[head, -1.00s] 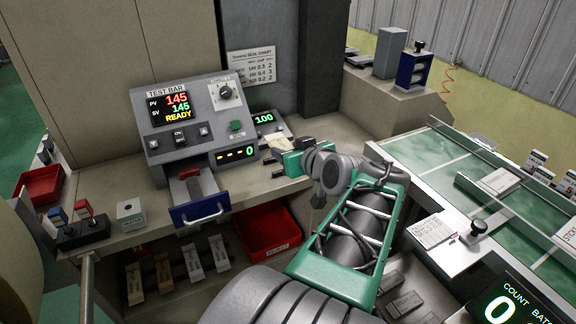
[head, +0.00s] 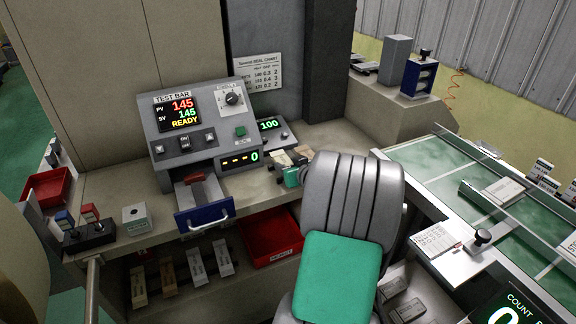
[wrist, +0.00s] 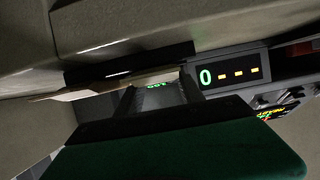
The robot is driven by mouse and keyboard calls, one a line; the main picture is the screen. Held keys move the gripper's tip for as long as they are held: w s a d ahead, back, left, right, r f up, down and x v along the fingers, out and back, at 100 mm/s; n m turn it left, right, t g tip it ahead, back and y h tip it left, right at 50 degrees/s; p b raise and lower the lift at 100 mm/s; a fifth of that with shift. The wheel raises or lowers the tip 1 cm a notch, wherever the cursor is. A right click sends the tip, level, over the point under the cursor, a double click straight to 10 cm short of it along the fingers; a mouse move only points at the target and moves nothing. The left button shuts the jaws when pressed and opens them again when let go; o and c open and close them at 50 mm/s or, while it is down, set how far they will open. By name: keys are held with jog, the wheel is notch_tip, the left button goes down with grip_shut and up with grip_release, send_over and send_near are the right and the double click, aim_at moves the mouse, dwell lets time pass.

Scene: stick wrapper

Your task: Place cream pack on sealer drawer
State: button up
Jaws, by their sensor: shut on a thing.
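My gripper (head: 288,163) is beside the small unit with the 100 display, low over the counter, partly hidden by my arm. It is shut on a thin cream pack (head: 281,158). In the wrist view the pack (wrist: 105,87) shows edge-on as a pale flat sheet between the dark jaws. The sealer (head: 197,128) stands to the left and reads READY. Its drawer (head: 204,214) is pulled out below the body, with a blue front and a grey handle. A red part sits above the drawer tray, and no pack is visible there.
A small unit with a green 100 display (head: 269,125) sits right of the sealer. A red bin (head: 268,238) is below the counter. Switches (head: 88,229) and a small grey box (head: 135,217) stand left of the drawer. A green conveyor (head: 440,175) is at right.

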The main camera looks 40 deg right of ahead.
jog(key=shift+f, duration=0.15)
jog(key=o, duration=1.3)
